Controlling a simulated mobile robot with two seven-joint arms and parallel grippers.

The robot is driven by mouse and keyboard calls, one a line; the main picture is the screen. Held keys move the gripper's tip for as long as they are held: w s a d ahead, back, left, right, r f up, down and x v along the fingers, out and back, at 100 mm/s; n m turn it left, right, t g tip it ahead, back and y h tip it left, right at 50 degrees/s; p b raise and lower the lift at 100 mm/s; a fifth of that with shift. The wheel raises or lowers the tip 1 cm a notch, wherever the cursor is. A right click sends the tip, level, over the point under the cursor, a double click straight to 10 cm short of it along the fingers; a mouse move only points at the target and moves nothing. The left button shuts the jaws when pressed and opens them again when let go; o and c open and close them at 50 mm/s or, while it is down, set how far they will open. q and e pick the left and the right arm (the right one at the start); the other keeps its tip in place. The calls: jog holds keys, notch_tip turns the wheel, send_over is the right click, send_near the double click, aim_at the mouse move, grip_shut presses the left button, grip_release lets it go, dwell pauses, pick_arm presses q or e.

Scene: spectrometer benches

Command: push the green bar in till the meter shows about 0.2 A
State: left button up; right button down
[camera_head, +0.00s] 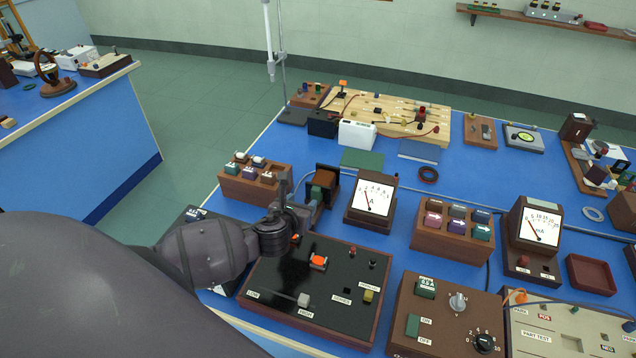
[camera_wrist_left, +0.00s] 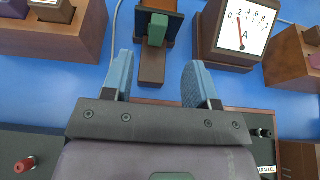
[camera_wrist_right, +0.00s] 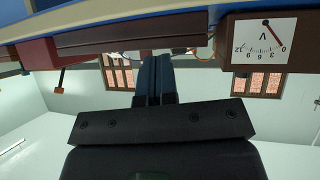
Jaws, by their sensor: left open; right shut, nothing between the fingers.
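The unit also shows in the head view (camera_head: 326,180), partly behind my left gripper. My left gripper (camera_wrist_left: 158,62) is open and empty. The bar lies just beyond its fingertips, between them in the picture and apart from both. The ammeter (camera_wrist_left: 240,32), marked A, stands to the right of the bar; its needle points low, near the 0.2 mark. It also shows in the head view (camera_head: 371,201). My right gripper (camera_wrist_right: 154,72) is shut and empty, away from the bar.
A black panel (camera_head: 340,262) with an orange button lies below my left gripper. Wooden block racks (camera_head: 250,186) (camera_head: 450,240) stand left of the unit and right of the ammeter. A second meter (camera_head: 535,228) is farther right. A voltmeter (camera_wrist_right: 264,42) shows upside down near my right gripper.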

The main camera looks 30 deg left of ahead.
aim_at(315, 189)
pick_arm(q)
jog(key=x, duration=0.9)
jog(key=shift+w, duration=0.1)
jog(key=shift+w+a+f, duration=0.1)
jog(key=shift+w+f, duration=0.15)
jog(key=shift+w, duration=0.25)
pick_arm(e)
jog(key=shift+s+d+f, duration=0.2)
jog(key=shift+s+f, duration=0.15)
jog(key=shift+s, duration=0.3)
pick_arm(q)
grip_shut()
pick_arm(e)
jog(key=shift+f, duration=0.1)
